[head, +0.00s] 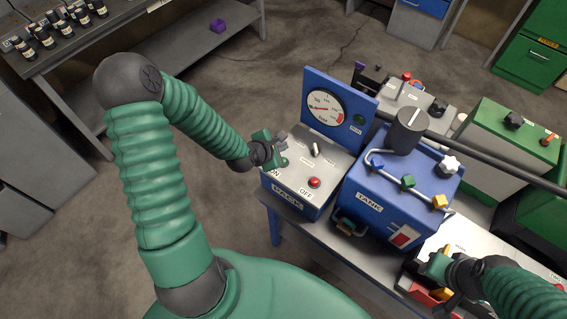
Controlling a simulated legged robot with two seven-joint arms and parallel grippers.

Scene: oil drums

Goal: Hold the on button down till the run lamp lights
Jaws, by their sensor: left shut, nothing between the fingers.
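The blue control box (289,200) has a grey sloped top with ON and OFF labels. A red button (314,183) sits by the OFF label. The on button is not visible; my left gripper covers the area just above the ON label (277,174). My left gripper (280,151) is shut and empty at the left edge of the box top; I cannot tell whether it touches anything. A dark green round lamp (358,119) on the blue upright panel looks unlit. My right gripper (437,264) is at the lower right, away from the box; its jaws are unclear.
A round gauge (324,105) and a small lever (315,149) are on the control box. The blue TANK unit (385,209) with coloured valve handles stands close on its right. A dark horizontal pipe (480,153) runs to the right. Open floor lies left of the bench.

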